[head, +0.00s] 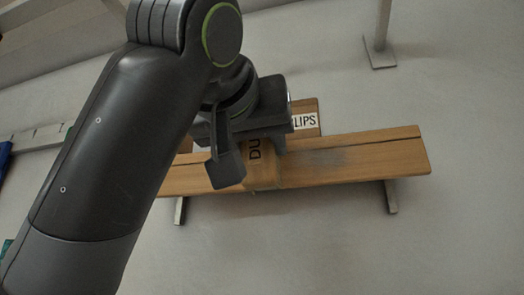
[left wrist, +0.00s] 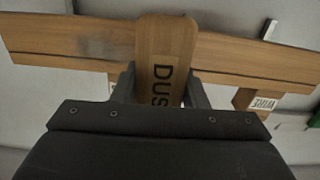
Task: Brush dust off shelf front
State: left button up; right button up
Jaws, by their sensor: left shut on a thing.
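A wooden shelf (head: 370,160) with a dark groove along it runs across the middle of the head view on metal legs. It also crosses the left wrist view (left wrist: 235,55). A grey dusty patch (head: 325,158) lies on the shelf right of my left gripper; in the left wrist view a grey smudge (left wrist: 75,42) is on the left. My left gripper (head: 252,158) is shut on a wooden-handled brush (left wrist: 166,45) with partly hidden lettering "DUS". The brush is over the shelf; its bristles are mostly hidden, and contact is unclear. My right gripper is out of view.
A wooden piece with a label ending "LIPS" (head: 305,121) is behind the shelf. A "WIRE" label (left wrist: 262,103) shows right in the left wrist view. A metal post foot (head: 380,55) stands at the back. Grey floor in front of the shelf is clear.

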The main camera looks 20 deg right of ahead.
pick_arm(q)
jog(key=shift+b+v, duration=0.95)
jog(key=shift+v, duration=1.5)
jog(key=shift+w+a, duration=0.1)
jog(key=shift+a, duration=0.1)
jog(key=b+v, duration=0.1)
jog(key=v, duration=0.2)
